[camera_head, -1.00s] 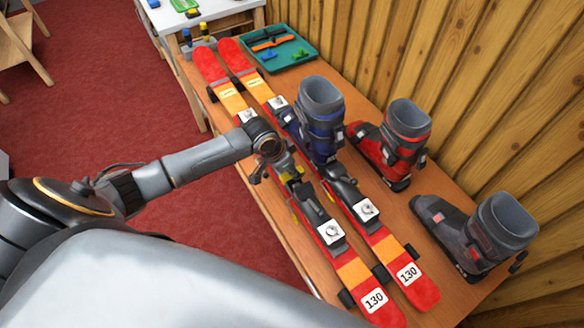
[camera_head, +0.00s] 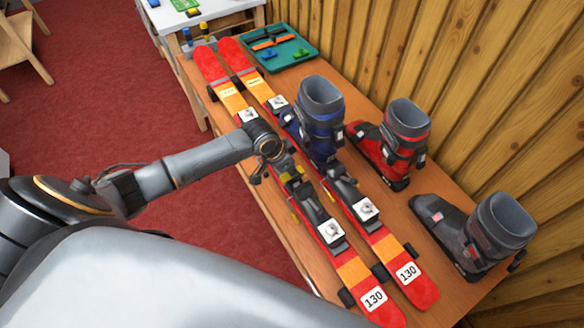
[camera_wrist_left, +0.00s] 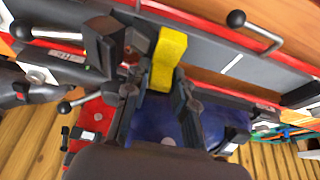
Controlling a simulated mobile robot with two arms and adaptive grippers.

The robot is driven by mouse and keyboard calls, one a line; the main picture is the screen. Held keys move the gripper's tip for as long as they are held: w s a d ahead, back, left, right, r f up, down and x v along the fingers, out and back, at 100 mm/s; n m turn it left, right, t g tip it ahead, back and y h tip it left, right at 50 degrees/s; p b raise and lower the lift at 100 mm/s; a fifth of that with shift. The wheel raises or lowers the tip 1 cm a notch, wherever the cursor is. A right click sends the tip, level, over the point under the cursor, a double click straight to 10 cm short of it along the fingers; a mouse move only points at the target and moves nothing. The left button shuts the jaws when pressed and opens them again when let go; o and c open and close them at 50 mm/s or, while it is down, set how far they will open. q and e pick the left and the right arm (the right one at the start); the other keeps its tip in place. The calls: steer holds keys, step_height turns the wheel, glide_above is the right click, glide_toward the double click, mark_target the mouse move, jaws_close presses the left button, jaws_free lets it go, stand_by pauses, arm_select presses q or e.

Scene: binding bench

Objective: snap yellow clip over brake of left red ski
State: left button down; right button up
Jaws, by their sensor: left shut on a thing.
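Two red skis with yellow-orange bands lie side by side on the wooden bench. The left red ski (camera_head: 352,272) is nearer the bench's front edge. My left gripper (camera_head: 287,172) is low over the middle of this ski, by its binding. In the left wrist view my gripper (camera_wrist_left: 156,88) is shut on the yellow clip (camera_wrist_left: 169,56), which stands out past the fingertips over the ski. Black-tipped metal brake arms (camera_wrist_left: 258,32) show at its sides. Whether the clip touches the brake is hidden. My right gripper is not in view.
A blue boot (camera_head: 320,125) stands close beside my left gripper. A red boot (camera_head: 392,150) and a dark grey boot (camera_head: 475,235) stand near the plank wall. A green tray (camera_head: 302,58) with small parts lies at the far end. Open floor is left of the bench.

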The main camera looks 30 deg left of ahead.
arm_select(q)
steer(key=shift+f+b, duration=0.4)
steer(key=shift+f, duration=0.45)
steer(key=c, duration=1)
jaws_free()
steer(key=o, duration=0.5)
steer(key=shift+r, duration=0.15)
step_height(320, 180, up, 10)
steer(key=p, duration=1)
steer(key=shift+p, duration=0.4)
